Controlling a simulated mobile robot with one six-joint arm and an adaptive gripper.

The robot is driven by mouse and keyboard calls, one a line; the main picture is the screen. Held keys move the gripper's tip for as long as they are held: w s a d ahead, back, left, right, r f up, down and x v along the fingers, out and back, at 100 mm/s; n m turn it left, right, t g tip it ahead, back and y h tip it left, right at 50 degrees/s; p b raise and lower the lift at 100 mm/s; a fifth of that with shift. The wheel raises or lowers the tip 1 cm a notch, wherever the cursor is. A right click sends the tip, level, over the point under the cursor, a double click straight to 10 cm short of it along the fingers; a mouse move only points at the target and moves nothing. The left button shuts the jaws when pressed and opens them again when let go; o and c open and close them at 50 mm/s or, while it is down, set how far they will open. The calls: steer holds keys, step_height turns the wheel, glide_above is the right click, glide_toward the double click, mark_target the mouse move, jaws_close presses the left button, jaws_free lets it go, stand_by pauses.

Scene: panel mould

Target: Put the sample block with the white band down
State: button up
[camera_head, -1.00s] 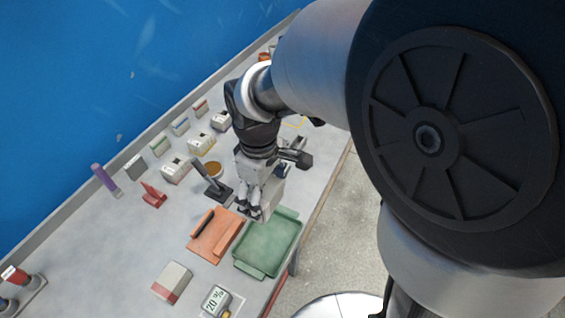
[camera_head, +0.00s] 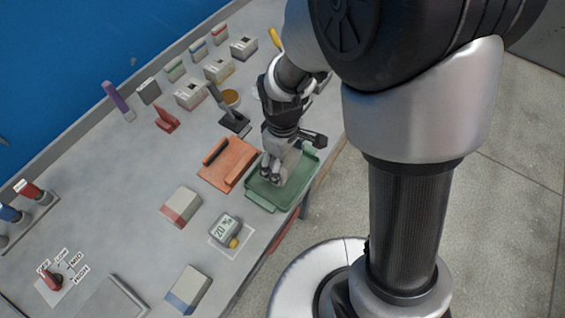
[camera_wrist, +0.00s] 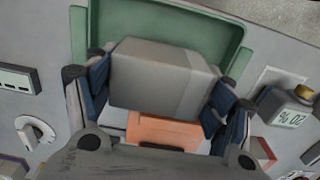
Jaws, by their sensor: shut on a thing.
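My gripper (camera_head: 272,174) is shut on the sample block with the white band; the wrist view shows its finger pads on both sides of the grey block (camera_wrist: 150,75). A paler band crosses the block near its right end. In the head view the block is mostly hidden by my gripper. My gripper is over the green tray (camera_head: 262,201). The tray also shows behind the block in the wrist view (camera_wrist: 180,18). I cannot tell whether the block touches the tray floor.
Several small blocks line the back. The bench's right edge is close to the green tray.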

steer(key=shift+f+b, duration=0.3)
steer(key=shift+f, duration=1.05)
steer(key=shift+f, duration=0.15)
steer(key=o, duration=1.3)
step_height(320, 180, up, 13)
steer(key=p, duration=0.4)
steer(key=shift+f, duration=0.2)
steer(key=s+d+r+m+t, duration=0.1)
steer(key=s+d+r+m, duration=0.2)
steer(key=s+r, duration=0.1)
steer(key=s+d+r+m+t, duration=0.2)
steer(key=s+d+r+m, duration=0.2)
steer(key=s+r, duration=0.1)
steer(key=s+d+r+m+t, duration=0.1)
steer(key=s+d+r+m, duration=0.2)
steer(key=r, duration=0.3)
steer(key=shift+s+d+r+t, duration=0.15)
steer(key=shift+s+d, duration=0.1)
steer(key=shift+s, duration=0.15)
steer(key=shift+s+d+r+t, duration=0.15)
steer(key=shift+s+d, duration=0.05)
steer(key=shift+s, duration=0.2)
